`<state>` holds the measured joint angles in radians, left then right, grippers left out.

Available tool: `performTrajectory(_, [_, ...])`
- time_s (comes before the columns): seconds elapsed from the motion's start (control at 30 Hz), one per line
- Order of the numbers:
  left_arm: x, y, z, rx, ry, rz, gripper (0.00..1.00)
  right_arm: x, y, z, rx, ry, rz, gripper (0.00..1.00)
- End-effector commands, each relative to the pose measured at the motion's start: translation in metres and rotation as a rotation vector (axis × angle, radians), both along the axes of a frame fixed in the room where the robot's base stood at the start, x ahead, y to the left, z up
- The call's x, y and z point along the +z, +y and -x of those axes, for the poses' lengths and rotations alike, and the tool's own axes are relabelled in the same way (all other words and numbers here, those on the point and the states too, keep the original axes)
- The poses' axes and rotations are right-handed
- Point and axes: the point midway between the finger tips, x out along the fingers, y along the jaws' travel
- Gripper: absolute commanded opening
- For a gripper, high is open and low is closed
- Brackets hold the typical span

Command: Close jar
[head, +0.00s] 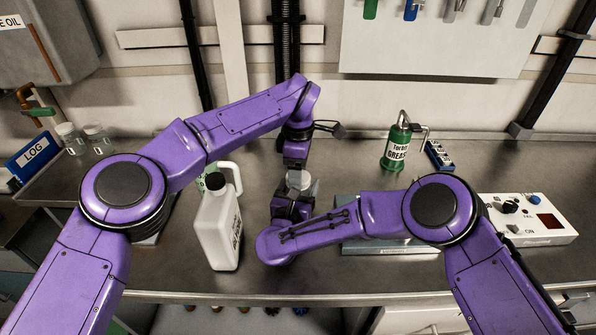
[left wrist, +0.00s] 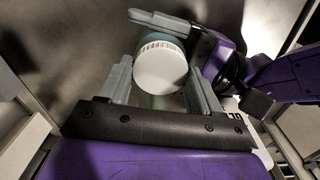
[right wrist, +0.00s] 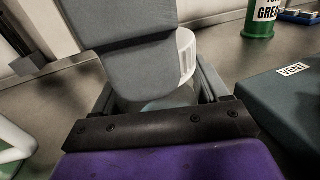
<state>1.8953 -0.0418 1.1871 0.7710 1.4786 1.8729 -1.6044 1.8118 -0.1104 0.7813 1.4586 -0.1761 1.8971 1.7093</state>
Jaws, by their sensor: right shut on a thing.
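A small glass jar (head: 300,184) with a white ribbed lid (left wrist: 160,68) is between my two grippers, at the middle of the bench in the head view. The lid is at the jar's top; I cannot tell whether it is seated tight. My right gripper (right wrist: 158,92) is shut on the jar's glass body (right wrist: 160,103). My left gripper (left wrist: 160,70) comes from above, its fingers open on either side of the lid, which also shows in the right wrist view (right wrist: 187,55). A left finger hides part of the lid there.
A white jug (head: 217,228) stands close left of the grippers. A green grease can (head: 396,148) and a blue block (head: 438,155) stand behind right. A control box (head: 530,220) is at right. Two jars (head: 71,138) (head: 97,138) and a blue LOG binder (head: 36,157) are at left.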

Motion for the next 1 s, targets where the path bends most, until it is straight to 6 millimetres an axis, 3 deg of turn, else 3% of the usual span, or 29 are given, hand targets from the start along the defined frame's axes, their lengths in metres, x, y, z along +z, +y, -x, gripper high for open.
performTrajectory(0.03, [0.001,0.001,-0.001,0.002,-0.002,-0.001,0.79,0.0,0.0,0.0,0.0,0.001,0.0,0.0])
performTrajectory(0.1, [0.0,0.001,-0.001,0.003,-0.002,-0.001,0.93,0.0,0.0,0.0,0.0,0.001,0.0,0.0])
performTrajectory(0.4, [0.003,0.0,0.0,0.003,-0.002,0.0,0.93,0.0,0.0,0.0,0.0,0.001,0.0,0.0])
performTrajectory(0.8, [0.067,0.0,-0.001,0.005,-0.003,0.0,0.93,0.0,0.0,0.0,0.0,0.001,0.0,0.0])
performTrajectory(1.0, [0.076,0.0,0.0,0.003,0.0,0.0,0.93,0.0,0.0,0.0,0.0,0.001,0.0,0.0])
